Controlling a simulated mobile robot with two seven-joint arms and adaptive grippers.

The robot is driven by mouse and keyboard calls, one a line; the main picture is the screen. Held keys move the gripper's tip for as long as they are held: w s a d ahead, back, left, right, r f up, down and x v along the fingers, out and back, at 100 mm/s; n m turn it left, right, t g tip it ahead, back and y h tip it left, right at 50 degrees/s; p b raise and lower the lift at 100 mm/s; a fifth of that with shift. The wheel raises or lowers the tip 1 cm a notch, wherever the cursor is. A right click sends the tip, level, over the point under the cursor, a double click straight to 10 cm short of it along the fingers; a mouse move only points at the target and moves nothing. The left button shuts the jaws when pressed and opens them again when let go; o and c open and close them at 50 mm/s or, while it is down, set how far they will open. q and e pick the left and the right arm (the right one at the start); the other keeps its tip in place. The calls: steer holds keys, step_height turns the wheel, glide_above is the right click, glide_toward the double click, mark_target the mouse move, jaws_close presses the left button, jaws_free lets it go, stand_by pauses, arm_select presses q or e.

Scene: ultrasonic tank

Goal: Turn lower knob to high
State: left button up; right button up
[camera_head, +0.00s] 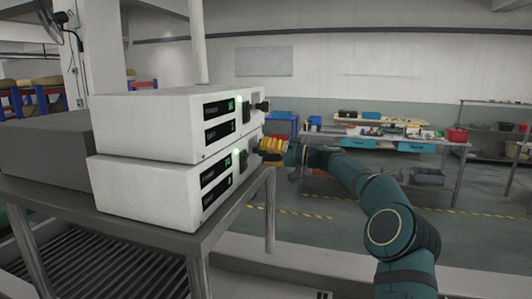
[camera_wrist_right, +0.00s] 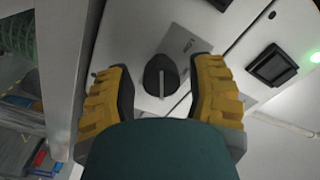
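Two white generator boxes are stacked in the head view, an upper one (camera_head: 165,122) and a lower one (camera_head: 150,190), with dark displays on their fronts. The lower knob (camera_wrist_right: 160,76) is black and round with a pale pointer line, seen between my right gripper's yellow fingers in the right wrist view. My right gripper (camera_head: 268,149) is at the lower box's front panel; it also shows in the wrist view (camera_wrist_right: 162,67). Its fingers are open, one on each side of the knob, with gaps visible. The upper knob (camera_head: 263,106) is black and clear of the gripper. My left gripper is out of view.
The boxes stand on a grey metal table (camera_head: 228,213) beside a dark grey box (camera_head: 45,152). A black square switch (camera_wrist_right: 272,66) and a green light (camera_wrist_right: 315,57) are on the panel near the knob. A workbench (camera_head: 440,160) stands farther back, with open floor before it.

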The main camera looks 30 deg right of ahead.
stand_by(0.3)
steer(key=v, duration=1.2)
steer(key=shift+r, duration=0.1)
